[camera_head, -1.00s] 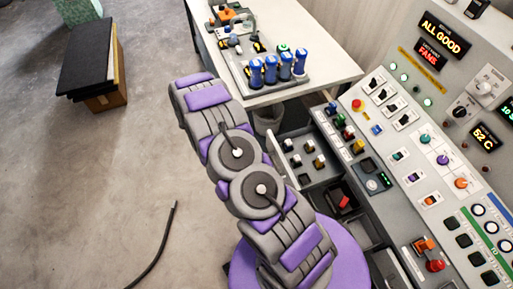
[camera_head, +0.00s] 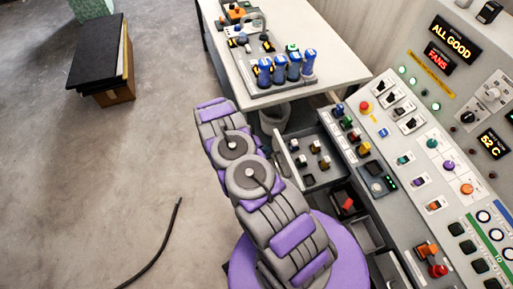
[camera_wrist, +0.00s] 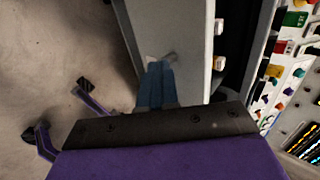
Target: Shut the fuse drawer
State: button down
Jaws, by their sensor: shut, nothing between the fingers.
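The fuse drawer (camera_head: 322,178) stands open from the left side of the control console in the head view, with several fuses inside. My arm covers part of its near side. In the wrist view the drawer's pale grey front panel (camera_wrist: 190,45) runs up the middle, with white fuse parts just right of it. My gripper (camera_wrist: 157,68) is shut and empty, its blue fingers overlapping the outer face of that panel. Whether they touch it I cannot tell. In the head view my gripper is hidden behind my arm.
The sloped console (camera_head: 420,150) with switches and displays fills the right. A white table (camera_head: 335,65) with a rack of blue-handled tools (camera_head: 293,66) stands behind the drawer. A bin (camera_head: 273,118) is under it. A cable (camera_head: 160,248) lies on the floor; the left floor is mostly clear.

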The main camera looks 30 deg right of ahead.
aim_at(279, 147)
jog(key=shift+s+d+f, duration=0.1)
jog(key=shift+s+d, duration=0.05)
jog(key=shift+d, duration=0.55)
jog(key=shift+s+d+f, duration=0.1)
jog(key=shift+s+d, duration=0.1)
jog(key=shift+d, duration=0.55)
jog(key=shift+s+d+f, duration=0.1)
jog(key=shift+s+d, duration=0.05)
jog(key=shift+d, duration=0.55)
jog(key=shift+s+d, duration=0.15)
jog(key=shift+d, duration=0.45)
jog(key=s+d+b, duration=0.1)
jog(key=d+b, duration=0.1)
jog(key=d, duration=0.4)
jog(key=s+d+b, duration=0.2)
jog(key=d, duration=0.4)
jog(key=s+d+b, duration=0.1)
jog(key=d+b, duration=0.1)
jog(key=d, duration=0.4)
jog(key=shift+s+d+f, duration=0.1)
jog(key=shift+s+d, duration=0.2)
jog(key=shift+d, duration=0.05)
jog(key=shift+s+d+b, duration=0.1)
jog(key=shift+d+b, duration=0.45)
jog(key=shift+d, duration=0.05)
jog(key=shift+r, duration=0.25)
jog(key=shift+s+d+r, duration=0.1)
jog(key=shift+d, duration=0.05)
